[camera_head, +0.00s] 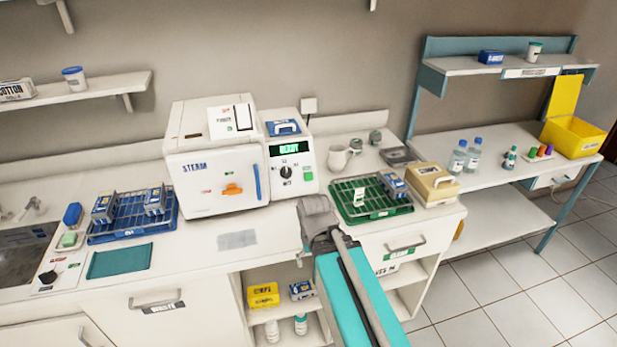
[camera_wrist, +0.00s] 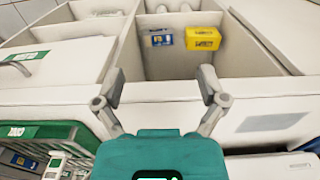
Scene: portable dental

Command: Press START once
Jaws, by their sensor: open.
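The white control unit (camera_head: 292,155) stands on the counter beside the steriliser (camera_head: 212,165). Its lit green display (camera_head: 289,148) appears to read READY. Below the display are a black dial (camera_head: 286,172) and a small green button (camera_head: 307,176). The button's label is too small to read. In the wrist view my gripper (camera_wrist: 162,84) is open, with nothing between its fingers, above the counter's front edge and the open shelves below. In the head view my arm reaches up to the counter in front of the control unit; the fingertips cannot be made out there.
A green wire tray (camera_head: 371,209) with packs lies right of the control unit, and a blue tray (camera_head: 130,222) lies left of the steriliser. A beige box (camera_head: 433,183) stands at the counter's right end. The counter around the grey patch (camera_head: 237,240) is clear.

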